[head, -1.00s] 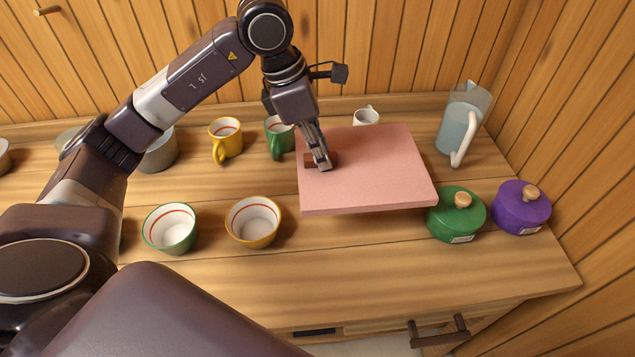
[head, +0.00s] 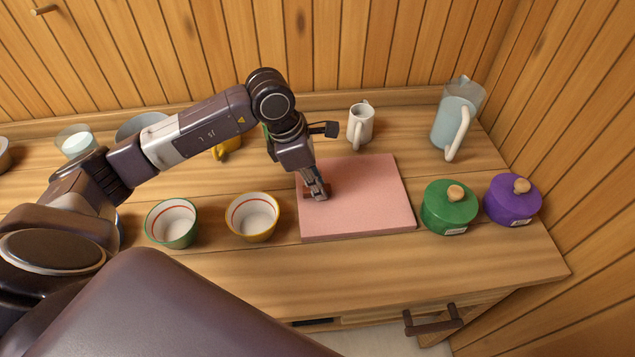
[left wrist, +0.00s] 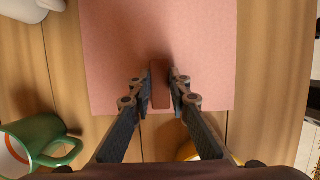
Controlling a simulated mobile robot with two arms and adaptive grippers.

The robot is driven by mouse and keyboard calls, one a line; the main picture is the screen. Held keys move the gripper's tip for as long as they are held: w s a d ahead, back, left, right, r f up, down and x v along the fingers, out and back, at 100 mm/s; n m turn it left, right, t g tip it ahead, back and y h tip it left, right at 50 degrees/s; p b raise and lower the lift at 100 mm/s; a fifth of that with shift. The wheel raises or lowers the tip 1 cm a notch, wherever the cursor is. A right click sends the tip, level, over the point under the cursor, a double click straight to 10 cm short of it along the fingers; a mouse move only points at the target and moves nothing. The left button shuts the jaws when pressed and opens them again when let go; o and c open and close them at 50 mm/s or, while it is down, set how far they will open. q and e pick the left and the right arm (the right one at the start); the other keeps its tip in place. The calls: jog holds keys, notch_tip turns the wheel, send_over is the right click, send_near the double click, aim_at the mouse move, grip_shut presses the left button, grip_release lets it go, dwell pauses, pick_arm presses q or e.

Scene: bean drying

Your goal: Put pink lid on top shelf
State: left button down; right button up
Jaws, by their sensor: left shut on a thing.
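The pink lid (head: 365,205) is a flat square slab with a small dark handle near its left edge. It lies level, at or very close to the wooden counter; I cannot tell whether it touches. My left gripper (head: 316,194) is shut on that handle from above. In the left wrist view the gripper (left wrist: 160,88) has its fingers on both sides of the handle, with the pink lid (left wrist: 205,45) beneath. My right gripper is not in view. No top shelf is in view.
A green canister (head: 448,210) stands close to the lid's right, beside a purple canister (head: 512,202). A yellow bowl (head: 252,222) and a green bowl (head: 172,226) stand left of it. A white mug (head: 359,126) and a pitcher (head: 453,120) are behind. The front counter strip is clear.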

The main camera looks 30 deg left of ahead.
pick_arm(q)
jog(key=shift+f, duration=0.15)
jog(key=c, duration=1.8)
grip_release()
jog(key=shift+r, duration=0.2)
